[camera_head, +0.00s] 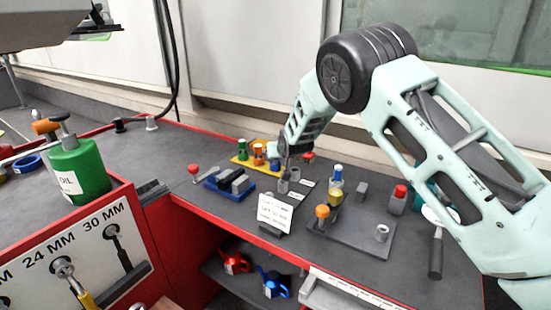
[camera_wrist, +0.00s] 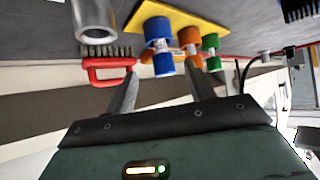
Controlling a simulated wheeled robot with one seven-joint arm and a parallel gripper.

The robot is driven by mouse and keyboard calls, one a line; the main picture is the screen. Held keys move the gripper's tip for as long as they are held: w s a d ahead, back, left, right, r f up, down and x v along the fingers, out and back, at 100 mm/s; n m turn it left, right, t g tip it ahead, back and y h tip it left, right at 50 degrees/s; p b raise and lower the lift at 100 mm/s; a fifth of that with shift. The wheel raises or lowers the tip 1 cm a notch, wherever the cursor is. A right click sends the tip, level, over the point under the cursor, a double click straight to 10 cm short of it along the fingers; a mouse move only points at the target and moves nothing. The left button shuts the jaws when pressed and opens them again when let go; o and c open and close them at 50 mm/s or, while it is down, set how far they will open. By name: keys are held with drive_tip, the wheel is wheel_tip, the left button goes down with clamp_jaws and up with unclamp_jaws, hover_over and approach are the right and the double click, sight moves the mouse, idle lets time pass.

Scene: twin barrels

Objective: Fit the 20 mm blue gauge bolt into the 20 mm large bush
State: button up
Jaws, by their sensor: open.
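The blue gauge bolt (camera_wrist: 160,45) stands in the yellow rack (camera_wrist: 205,15), with an orange bolt (camera_wrist: 189,42) and a green bolt (camera_wrist: 210,45) beside it. The rack (camera_head: 240,161) and the blue bolt (camera_head: 275,163) also show in the head view. My gripper (camera_wrist: 162,68) is open, its two fingers on either side of the blue bolt's lower end in the wrist view; I cannot tell whether it touches. A grey metal bush (camera_wrist: 95,20) shows at upper left there. Grey bushes (camera_head: 283,186) stand close to my gripper in the head view; their sizes are not readable.
A red-handled brush (camera_wrist: 108,68) lies near the bush. A blue tray with grey blocks (camera_head: 230,182) stands left of the bushes, and a white card (camera_head: 275,212) in front. A grey fixture plate (camera_head: 350,235) is at right. A green oil can (camera_head: 78,165) stands at left.

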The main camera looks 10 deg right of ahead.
drive_tip(key=shift+a+p+x, duration=0.2)
drive_tip(key=shift+p+x, duration=0.1)
drive_tip(key=shift+x, duration=2.75)
drive_tip(key=shift+w+r, duration=0.1)
drive_tip(key=shift+r, duration=0.1)
clamp_jaws()
